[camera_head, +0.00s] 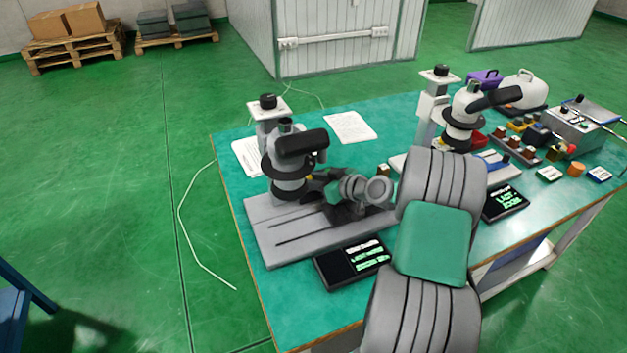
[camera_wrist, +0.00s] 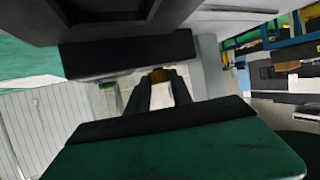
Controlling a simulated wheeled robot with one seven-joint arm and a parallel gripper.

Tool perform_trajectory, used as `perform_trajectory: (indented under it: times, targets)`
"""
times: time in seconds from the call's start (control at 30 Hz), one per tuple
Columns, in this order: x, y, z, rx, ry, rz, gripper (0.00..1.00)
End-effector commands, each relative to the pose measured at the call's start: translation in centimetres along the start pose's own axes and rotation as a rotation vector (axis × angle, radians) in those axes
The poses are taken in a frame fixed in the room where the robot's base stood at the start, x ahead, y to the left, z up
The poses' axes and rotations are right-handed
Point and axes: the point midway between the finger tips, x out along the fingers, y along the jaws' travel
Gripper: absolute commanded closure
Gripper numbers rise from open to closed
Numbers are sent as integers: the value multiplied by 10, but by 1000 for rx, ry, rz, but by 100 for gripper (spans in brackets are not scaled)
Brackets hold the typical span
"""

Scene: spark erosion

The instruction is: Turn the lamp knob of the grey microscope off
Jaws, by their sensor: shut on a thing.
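The grey microscope (camera_head: 290,180) stands upright on its grey slotted base (camera_head: 300,240) at the left of the teal table, with a black tilted eyepiece head and a dark knob (camera_head: 268,101) on top of its column. My gripper (camera_head: 328,192) reaches in from the right, at the lower right side of the microscope's body. In the wrist view my gripper (camera_wrist: 160,88) has its two fingers close together, shut at a small dark yellowish part. This appears to be the lamp knob; it is mostly covered by the fingers, so its setting cannot be read.
A second, lighter microscope (camera_head: 462,122), another display (camera_head: 505,202) and several small items stand to the right. Papers (camera_head: 350,127) lie behind.

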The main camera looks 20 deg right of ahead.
Motion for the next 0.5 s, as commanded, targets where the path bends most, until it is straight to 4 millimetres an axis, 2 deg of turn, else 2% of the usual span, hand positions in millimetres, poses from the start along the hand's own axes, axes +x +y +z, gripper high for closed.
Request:
perform_trajectory:
  times: [0.17,0.37,0.5]
  targets:
    - [2,1,3,-5,1,-13,100]
    - [5,6,8,-56,4,-131,100]
    - [3,7,3,-92,3,-215,100]
